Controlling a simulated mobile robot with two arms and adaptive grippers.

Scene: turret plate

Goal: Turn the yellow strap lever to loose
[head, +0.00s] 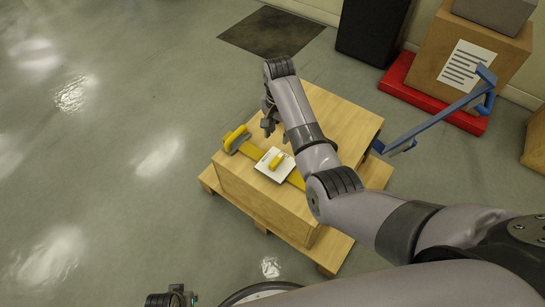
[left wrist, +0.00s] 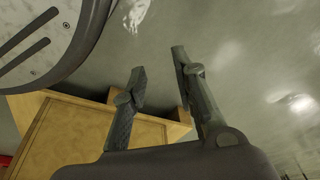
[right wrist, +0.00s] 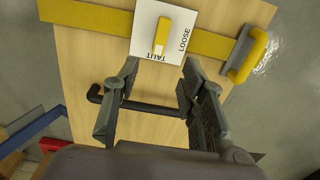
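The yellow strap lever (head: 276,161) sits on a white plate (head: 283,173) on top of a wooden crate. In the right wrist view the lever (right wrist: 162,34) points down toward the word TAUT on the plate (right wrist: 145,22). The word LOOSE is along the plate's right side. My right gripper (right wrist: 160,76) is open and empty, its fingertips just short of the plate's TAUT edge. In the head view the right gripper (head: 269,118) is above the crate, beyond the plate. My left gripper (left wrist: 158,64) is open and empty, away from the lever, near a wooden crate edge.
A yellow strap (right wrist: 90,15) crosses the wooden crate (head: 340,115), with a yellow-handled buckle (head: 236,137) at its left end. A black bar (right wrist: 150,107) lies behind my right fingers. A blue bar (head: 440,115) sticks out at right. Floor on the left is clear.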

